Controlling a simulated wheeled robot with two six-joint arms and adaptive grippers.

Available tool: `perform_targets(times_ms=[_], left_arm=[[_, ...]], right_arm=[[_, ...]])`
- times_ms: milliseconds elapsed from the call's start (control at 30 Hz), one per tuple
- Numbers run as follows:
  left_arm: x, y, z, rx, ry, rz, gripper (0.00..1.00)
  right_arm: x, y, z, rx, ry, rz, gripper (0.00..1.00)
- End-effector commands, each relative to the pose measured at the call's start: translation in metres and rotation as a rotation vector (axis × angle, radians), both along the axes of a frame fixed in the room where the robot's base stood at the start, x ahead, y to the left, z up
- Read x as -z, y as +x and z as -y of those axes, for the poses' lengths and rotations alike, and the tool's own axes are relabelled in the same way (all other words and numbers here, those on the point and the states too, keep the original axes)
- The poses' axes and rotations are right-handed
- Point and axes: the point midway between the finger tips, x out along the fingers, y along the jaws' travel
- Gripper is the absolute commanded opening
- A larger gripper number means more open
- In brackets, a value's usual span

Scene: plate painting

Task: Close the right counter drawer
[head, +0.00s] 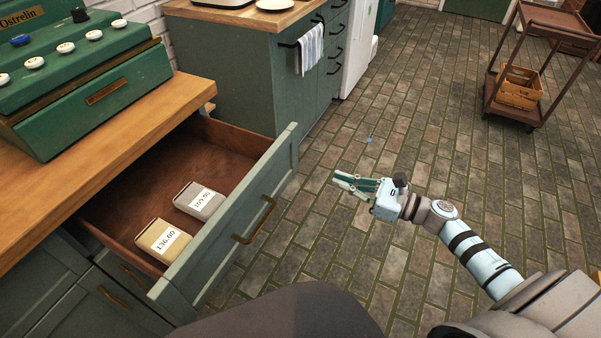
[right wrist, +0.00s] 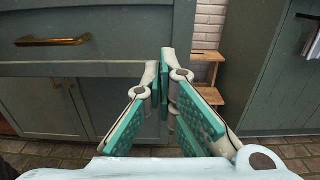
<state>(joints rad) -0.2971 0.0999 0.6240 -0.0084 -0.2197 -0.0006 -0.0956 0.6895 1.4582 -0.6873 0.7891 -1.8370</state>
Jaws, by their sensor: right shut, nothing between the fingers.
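The green counter drawer (head: 239,222) stands pulled out from the wooden-topped counter at the left of the head view. Its brass handle (head: 255,221) is on the outer face of the front. Two small boxes with price labels, one tan (head: 163,241) and one grey (head: 199,201), lie inside. My right gripper (head: 341,181) is shut and empty, out in front of the drawer face and apart from it in the head view. In the right wrist view, the closed fingertips (right wrist: 166,68) overlap the right end of the drawer front (right wrist: 110,22). My left gripper is not in view.
A green cash register (head: 85,80) sits on the counter top (head: 120,140). Another green cabinet (head: 240,85) with a hanging towel (head: 310,47) stands behind. A cart (head: 535,60) with a wooden crate is at the far right. The brick floor around my gripper is clear.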

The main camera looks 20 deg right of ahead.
Motion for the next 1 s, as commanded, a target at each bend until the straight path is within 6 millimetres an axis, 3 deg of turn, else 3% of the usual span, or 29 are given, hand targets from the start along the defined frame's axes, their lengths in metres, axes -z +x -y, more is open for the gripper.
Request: perform_targets(times_ms=[300,500,1000], left_arm=[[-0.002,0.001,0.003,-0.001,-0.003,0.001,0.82],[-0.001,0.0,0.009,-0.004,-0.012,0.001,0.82],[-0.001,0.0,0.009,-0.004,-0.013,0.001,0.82]], right_arm=[[-0.001,0.054,-0.043,0.006,0.008,0.0,0.0],[0.0,0.079,-0.064,0.007,0.007,-0.004,0.0],[0.0,0.088,-0.071,0.007,0.006,-0.005,0.0]])
